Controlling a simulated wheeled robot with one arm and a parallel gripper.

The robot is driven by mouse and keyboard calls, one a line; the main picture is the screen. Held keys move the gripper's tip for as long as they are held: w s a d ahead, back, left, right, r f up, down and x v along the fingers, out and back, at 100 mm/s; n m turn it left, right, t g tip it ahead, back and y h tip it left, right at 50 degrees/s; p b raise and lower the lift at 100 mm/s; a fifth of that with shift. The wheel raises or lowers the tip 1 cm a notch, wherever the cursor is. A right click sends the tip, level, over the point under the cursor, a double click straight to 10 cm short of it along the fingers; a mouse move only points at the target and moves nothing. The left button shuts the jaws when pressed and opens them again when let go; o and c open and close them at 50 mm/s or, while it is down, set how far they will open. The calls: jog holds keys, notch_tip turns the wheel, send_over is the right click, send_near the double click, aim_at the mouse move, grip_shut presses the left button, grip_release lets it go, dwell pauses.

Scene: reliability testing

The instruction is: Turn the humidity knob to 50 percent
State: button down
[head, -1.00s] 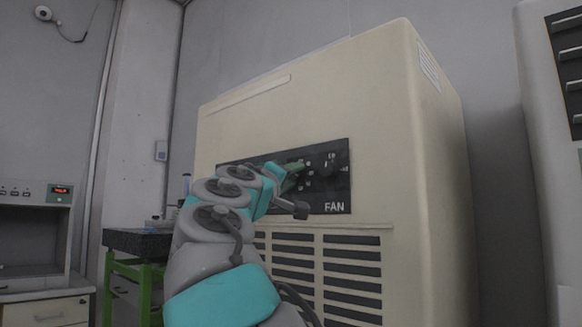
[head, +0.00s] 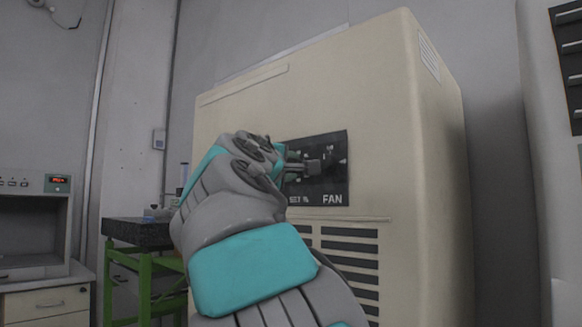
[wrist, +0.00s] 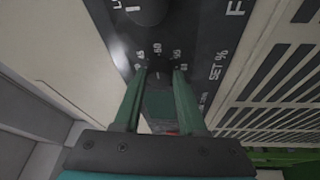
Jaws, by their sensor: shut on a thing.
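The dark control panel (head: 338,184) is on the front of a cream cabinet, with "SET %" and "FAN" lettering. In the head view my arm hides its left part. In the wrist view my green fingers (wrist: 160,72) are around the dark humidity knob (wrist: 158,76) above the "SET %" label (wrist: 219,63). My gripper is shut on this knob. A scale of numbers, with 50 near the middle, curves past the fingertips. The knob is mostly hidden between the fingers, and I cannot tell its exact setting.
The fan knob (wrist: 148,10) is close beside the humidity dial. The cream cabinet (head: 395,110) has vent slots (head: 350,250) below the panel. A green-framed table (head: 140,232) with a dark top stands at the left.

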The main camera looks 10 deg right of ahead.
jog(key=shift+r, duration=0.1)
jog(key=shift+c, duration=2.4)
grip_release()
jog(key=b+v, duration=0.1)
jog(key=v, duration=0.6)
jog(key=shift+s+a, duration=0.25)
jog(key=shift+s, duration=0.05)
